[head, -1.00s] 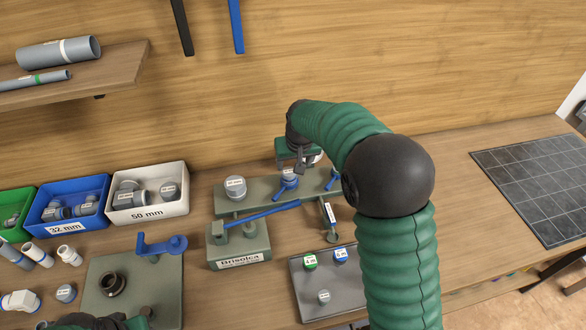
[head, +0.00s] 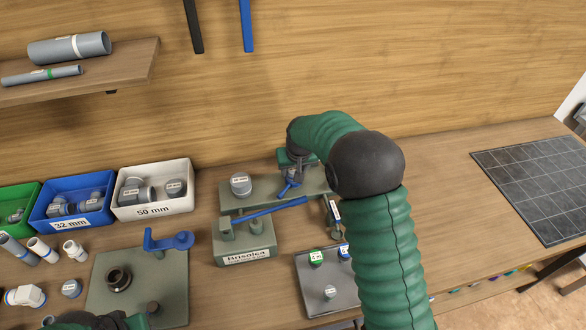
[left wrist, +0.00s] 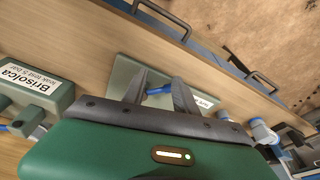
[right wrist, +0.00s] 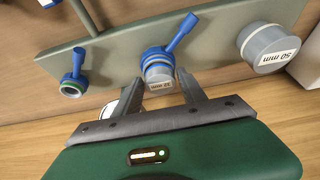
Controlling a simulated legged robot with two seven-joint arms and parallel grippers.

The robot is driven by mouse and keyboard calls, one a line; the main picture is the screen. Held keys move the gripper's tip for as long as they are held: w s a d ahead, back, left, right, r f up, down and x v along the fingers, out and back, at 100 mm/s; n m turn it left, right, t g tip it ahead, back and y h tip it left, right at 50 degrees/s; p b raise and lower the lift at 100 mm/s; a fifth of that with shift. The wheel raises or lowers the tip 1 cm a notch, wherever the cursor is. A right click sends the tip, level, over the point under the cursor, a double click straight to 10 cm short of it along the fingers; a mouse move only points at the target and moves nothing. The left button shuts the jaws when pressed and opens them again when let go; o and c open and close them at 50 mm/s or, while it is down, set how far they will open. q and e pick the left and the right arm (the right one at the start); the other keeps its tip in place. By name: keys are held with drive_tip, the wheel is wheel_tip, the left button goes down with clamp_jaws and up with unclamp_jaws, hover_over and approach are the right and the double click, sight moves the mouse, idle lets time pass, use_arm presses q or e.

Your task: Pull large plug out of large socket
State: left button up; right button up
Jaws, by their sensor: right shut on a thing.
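The manifold (head: 264,194) carries a large grey plug (head: 241,185) marked "50 mm" in its left socket. That plug stands at the right of the right wrist view (right wrist: 270,47), apart from my fingers. My right gripper (right wrist: 157,90) is shut on a smaller grey plug (right wrist: 159,75), which sits against a blue collar with a lever (right wrist: 178,34) in the middle socket. In the head view my right gripper (head: 293,168) partly hides this plug. My left gripper (left wrist: 157,88) has its fingers apart and nothing clearly between them.
A "Brisolca" block (head: 243,243) with a blue lever (head: 268,210) stands before the manifold. A grey tray (head: 318,290) with small plugs lies at the front. Bins (head: 154,199) stand at the left.

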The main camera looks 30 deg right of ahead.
drive_tip(key=shift+a, duration=0.2)
drive_tip(key=shift+c, duration=1.1)
drive_tip(key=shift+d+r, duration=0.1)
drive_tip(key=shift+d, duration=0.25)
clamp_jaws()
use_arm(q)
drive_tip(key=shift+s+d+r, duration=0.1)
drive_tip(key=shift+s+d, duration=0.05)
drive_tip(key=shift+d, duration=0.05)
use_arm(e)
drive_tip(key=shift+a, duration=0.15)
drive_tip(key=shift+o, duration=1.9)
unclamp_jaws()
clamp_jaws()
drive_tip(key=shift+s, duration=0.1)
use_arm(q)
drive_tip(key=shift+r, duration=0.15)
use_arm(e)
drive_tip(key=shift+r, duration=0.1)
use_arm(q)
drive_tip(key=shift+r+p, duration=0.7)
drive_tip(key=shift+p, duration=0.2)
use_arm(e)
drive_tip(key=shift+r, duration=0.9)
